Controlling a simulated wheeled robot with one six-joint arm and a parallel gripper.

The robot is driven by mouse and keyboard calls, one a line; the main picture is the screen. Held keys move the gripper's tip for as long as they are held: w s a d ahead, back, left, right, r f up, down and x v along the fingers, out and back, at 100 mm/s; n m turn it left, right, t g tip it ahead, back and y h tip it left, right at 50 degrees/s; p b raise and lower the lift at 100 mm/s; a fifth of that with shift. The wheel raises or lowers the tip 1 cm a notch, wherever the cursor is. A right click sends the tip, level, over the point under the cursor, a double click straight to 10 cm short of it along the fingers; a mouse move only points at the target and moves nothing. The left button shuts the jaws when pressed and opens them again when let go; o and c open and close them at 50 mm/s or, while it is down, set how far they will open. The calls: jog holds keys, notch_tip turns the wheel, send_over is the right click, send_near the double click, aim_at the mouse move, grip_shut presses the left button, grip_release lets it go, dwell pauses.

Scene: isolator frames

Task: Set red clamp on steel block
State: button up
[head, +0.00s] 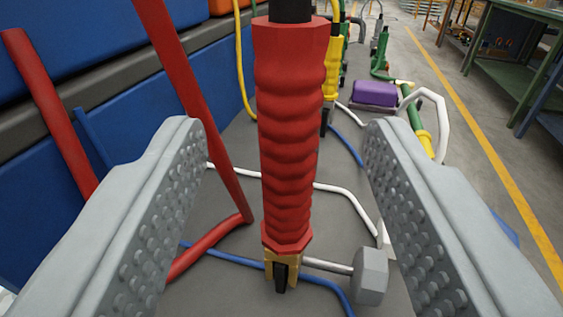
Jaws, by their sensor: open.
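My gripper (285,215) is open, with one grey studded jaw at the left and one at the right. Between the jaws stands a red ribbed handle (288,130), which looks like the red clamp. It is upright, with a black upper end and a brass-coloured fork and dark tip at the bottom. Gaps show between it and both jaws. A grey hexagonal metal piece (370,276) on a short rod is low beside the right jaw. I cannot tell whether it is the steel block; no other clear steel block shows.
Red bars (190,90) slant at the left, before blue panels (60,60). Blue and white hoses cross the grey surface (230,165). Behind are a yellow handle (332,65), a purple block (374,93) and green fittings (380,50). A workbench (500,65) stands far right beyond a yellow floor line.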

aim_at(288, 106)
jog(key=shift+w+d+r, duration=0.1)
jog(key=shift+w, duration=1.35)
jog(key=shift+w+d+r, duration=0.1)
jog(key=shift+w, duration=1.3)
jog(key=shift+c, duration=0.4)
grip_shut()
